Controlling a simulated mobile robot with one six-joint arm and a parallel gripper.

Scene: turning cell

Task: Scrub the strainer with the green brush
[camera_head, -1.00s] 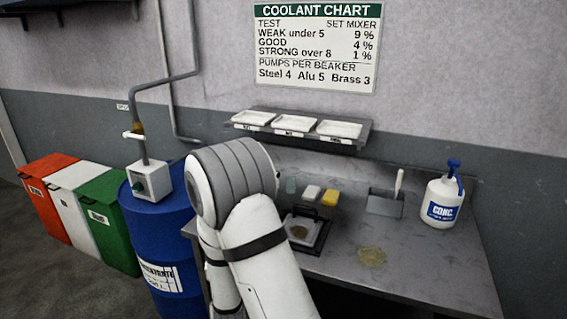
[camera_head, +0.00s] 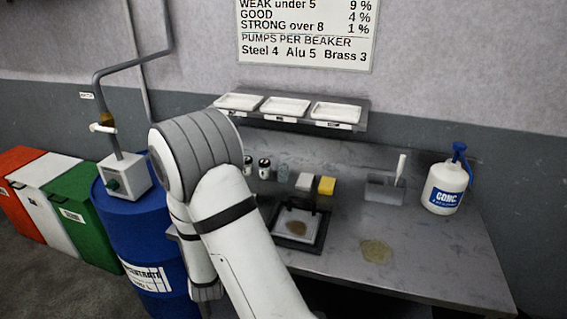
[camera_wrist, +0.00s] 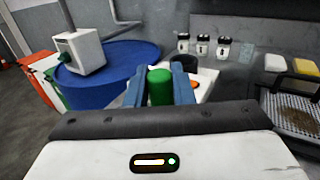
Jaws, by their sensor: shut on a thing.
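My gripper (camera_wrist: 160,88) has blue fingers in the wrist view and is shut on a green cylinder, seemingly the handle of the green brush (camera_wrist: 160,84). Its bristles are not visible. The strainer (camera_wrist: 291,121) looks like a grated plate in a dark frame at the right edge of the wrist view, with a brown patch on it. In the head view the strainer (camera_head: 312,238) lies on the bench right of my arm. My gripper and the brush are hidden behind my arm there. The brush is left of the strainer and apart from it.
A blue drum (camera_head: 150,235) with a pump box stands left of the bench. White and yellow blocks (camera_head: 326,186), small jars and a beaker stand behind the strainer. A CONC bottle (camera_head: 444,190) is at right. A tan puddle (camera_head: 377,252) lies on the bench's open front.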

